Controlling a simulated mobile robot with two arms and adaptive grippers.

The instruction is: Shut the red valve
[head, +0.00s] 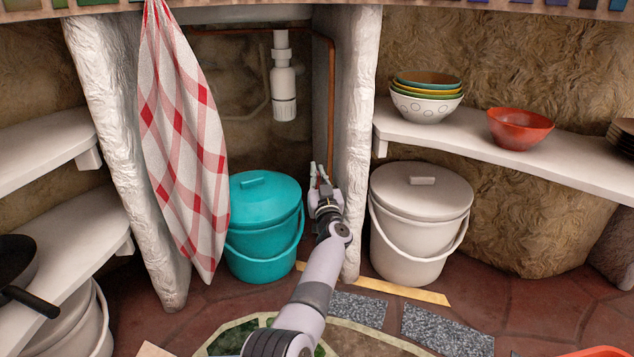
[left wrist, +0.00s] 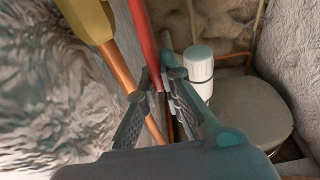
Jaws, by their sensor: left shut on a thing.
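The red valve's long red handle (left wrist: 143,40) shows in the left wrist view, running down between my left gripper's fingers. A yellow fitting (left wrist: 88,18) with a copper pipe (left wrist: 121,66) below it is just left of the handle. My left gripper (left wrist: 157,88) is shut on the red handle. In the head view my left gripper (head: 320,177) is low in the opening under the counter, beside the white post; the handle is hardly distinguishable there. The copper pipe (head: 333,90) comes down along the post above the gripper. My right gripper is not in view.
A teal lidded bucket (head: 262,225) stands close left of my left gripper, and a white bucket (head: 420,220) right of the post (head: 356,130). A white drain trap (head: 284,90) hangs above. A checked towel (head: 185,140) hangs at left. Bowls (head: 427,97) sit on the right shelf.

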